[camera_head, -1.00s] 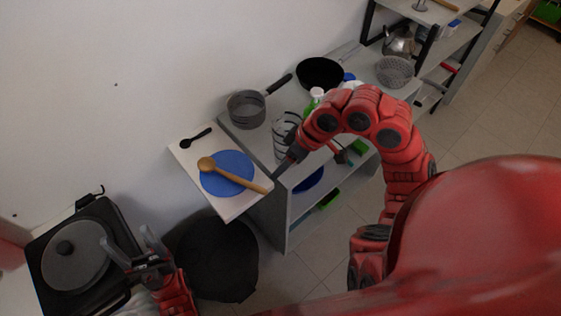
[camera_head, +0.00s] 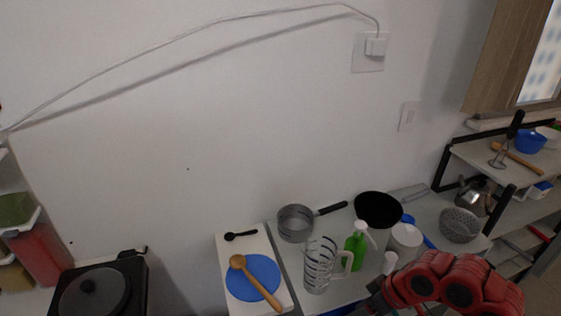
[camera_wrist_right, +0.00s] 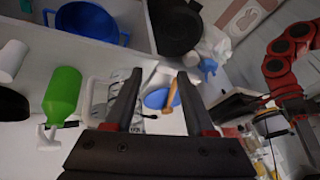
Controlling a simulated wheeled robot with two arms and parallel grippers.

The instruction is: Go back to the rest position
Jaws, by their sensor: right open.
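My right gripper (camera_wrist_right: 157,88) is open in the right wrist view, its two dark fingers apart with nothing held between them. In the head view my red right arm comes in at the bottom right, and its dark gripper (camera_head: 376,298) is at the bottom edge, near the glass pitcher (camera_head: 319,268). Another red arm, likely my left one, shows at the right of the right wrist view. Its jaws are too small and dark to read. My left gripper is not in the head view.
A wooden spoon (camera_head: 255,283) lies across a blue plate (camera_head: 240,290) on a white board. A green bottle (camera_head: 355,252), a saucepan (camera_head: 295,224) and a black pan (camera_head: 378,209) stand on the grey counter. A black stove (camera_head: 137,285) is at the lower left.

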